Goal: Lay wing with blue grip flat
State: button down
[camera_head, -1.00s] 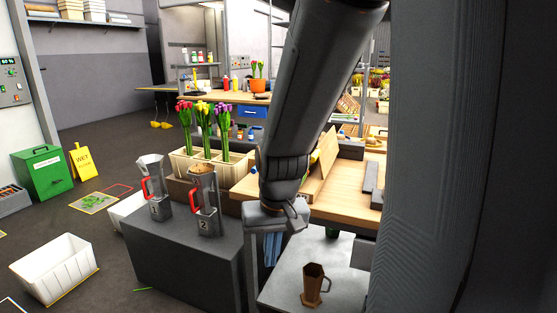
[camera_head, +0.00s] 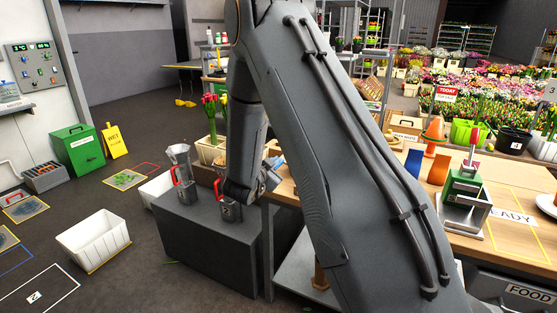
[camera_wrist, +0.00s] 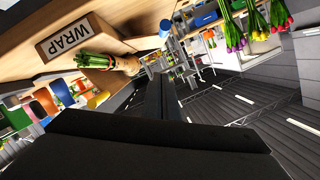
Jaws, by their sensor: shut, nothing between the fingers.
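My gripper (camera_head: 268,180) is at the left end of the wooden bench, above the grey block. In the wrist view its dark fingers (camera_wrist: 158,78) are together and empty. A small blue piece (camera_wrist: 165,28) shows beyond the fingertips at the edge of a wooden board (camera_wrist: 120,18); I cannot tell for sure whether this is the wing's blue grip. It is apart from the fingers. A bunch of green stems (camera_wrist: 95,60) in brown paper lies by the WRAP sign (camera_wrist: 68,37). In the head view my arm hides this part of the bench.
Two metal jugs with red handles, one at the left (camera_head: 181,170) and one by my gripper (camera_head: 228,203), stand on the grey block (camera_head: 205,245). A green press-like tool (camera_head: 466,190) stands on the bench at right. A white crate (camera_head: 95,240) sits on the open floor.

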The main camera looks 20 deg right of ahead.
jog(key=w+d+f+p, duration=0.3)
jog(key=w+d+f, duration=0.2)
jog(key=w, duration=0.3)
jog(key=shift+w+d+f+p, duration=0.15)
jog(key=shift+w+p, duration=0.1)
jog(key=shift+p, duration=0.05)
dwell(0.3)
